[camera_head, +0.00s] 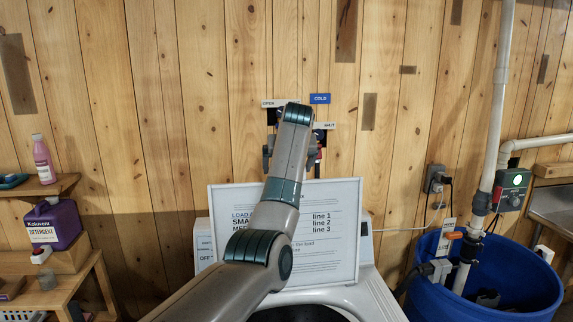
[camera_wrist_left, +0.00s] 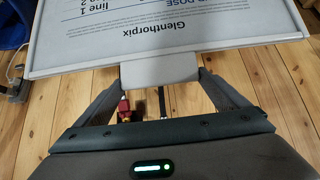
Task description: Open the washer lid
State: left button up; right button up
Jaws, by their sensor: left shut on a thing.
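The washer lid (camera_head: 338,205), a white framed panel with printed text, stands raised, close to upright, at the back of the washer (camera_head: 375,298) in the head view. Part of the dark drum opening (camera_head: 300,314) shows below it. My left arm reaches up in front of the lid and covers its middle. In the left wrist view, the lid (camera_wrist_left: 90,35) shows at the top, and my left gripper (camera_wrist_left: 162,82) is shut on the pale handle tab (camera_wrist_left: 160,70) at its edge. In the head view the fingertips are hidden behind my arm. My right gripper is not in view.
A blue barrel (camera_head: 405,275) with a pipe stands right of the washer. Wooden shelves (camera_head: 75,262) at left hold a purple detergent jug (camera_head: 55,222) and a pink bottle (camera_head: 43,160). The plank wall with COLD (camera_head: 320,99) and other valve labels is close behind the lid.

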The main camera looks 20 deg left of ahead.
pick_arm(q)
jog(key=shift+w+r, duration=0.1)
jog(key=shift+r, duration=0.15)
jog(key=o, duration=1.2)
jog(key=shift+s+d, duration=0.15)
jog(key=shift+s, duration=0.1)
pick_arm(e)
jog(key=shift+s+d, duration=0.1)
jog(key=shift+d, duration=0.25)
pick_arm(q)
jog(key=shift+r, duration=0.1)
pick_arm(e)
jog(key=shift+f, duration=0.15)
pick_arm(q)
jog(key=b+v, duration=0.7)
jog(key=v, duration=1)
jog(key=shift+r+b, duration=0.15)
jog(key=shift+b, duration=0.2)
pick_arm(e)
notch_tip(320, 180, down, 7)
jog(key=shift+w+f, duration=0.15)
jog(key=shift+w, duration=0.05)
pick_arm(q)
jog(key=shift+s, duration=0.1)
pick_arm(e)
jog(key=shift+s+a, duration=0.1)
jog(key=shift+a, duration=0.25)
